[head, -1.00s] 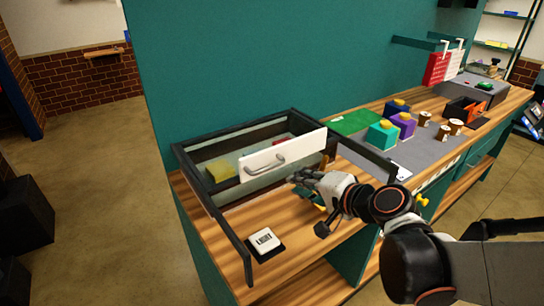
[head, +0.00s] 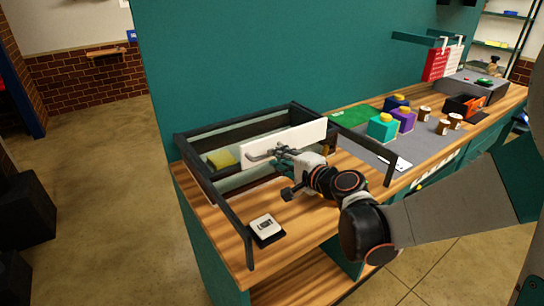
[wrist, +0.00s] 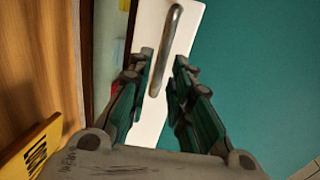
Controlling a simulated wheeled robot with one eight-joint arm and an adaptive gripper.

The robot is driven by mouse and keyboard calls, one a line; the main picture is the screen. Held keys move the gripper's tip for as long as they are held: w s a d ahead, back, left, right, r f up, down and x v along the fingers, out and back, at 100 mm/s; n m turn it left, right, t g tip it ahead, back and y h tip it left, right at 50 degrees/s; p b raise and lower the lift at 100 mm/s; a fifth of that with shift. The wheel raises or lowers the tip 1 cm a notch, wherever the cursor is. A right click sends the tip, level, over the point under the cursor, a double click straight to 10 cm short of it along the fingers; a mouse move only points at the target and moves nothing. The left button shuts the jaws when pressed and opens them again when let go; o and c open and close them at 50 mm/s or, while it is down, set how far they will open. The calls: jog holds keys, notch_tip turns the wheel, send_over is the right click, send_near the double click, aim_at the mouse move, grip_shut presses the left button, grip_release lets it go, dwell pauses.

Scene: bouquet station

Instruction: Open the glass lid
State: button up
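A dark-framed glass case (head: 181,149) stands on the wooden counter. A white panel (head: 303,138) with a metal bar handle (head: 256,157) is at its front; I take it as part of the lid, though the clear glass is hard to make out. My gripper (head: 278,153) is at the handle's right part. In the wrist view, the handle (wrist: 174,35) runs between the two fingers of my gripper (wrist: 163,60), in front of the white panel (wrist: 150,125). The fingers are apart with gaps beside the bar, so they look open.
A yellow block (head: 221,158) lies inside the case. A white labelled block on a dark base (head: 266,226) sits at the counter's front left. Teal (head: 382,128) and purple (head: 404,122) boxes and brown cups (head: 443,127) stand to the right. A yellow sign (wrist: 32,150) shows in the wrist view.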

jog(key=shift+b+x, duration=0.45)
jog(key=shift+x, duration=1.75)
grip_shut()
jog(key=shift+s, duration=0.1)
jog(key=f+v, duration=0.1)
jog(key=v, duration=0.8)
jog(key=f+v, duration=0.2)
jog(key=v, duration=0.7)
jog(key=shift+s+d+f+p, duration=0.25)
jog(key=shift+s+d+p, duration=0.05)
jog(key=shift+s+p, duration=0.1)
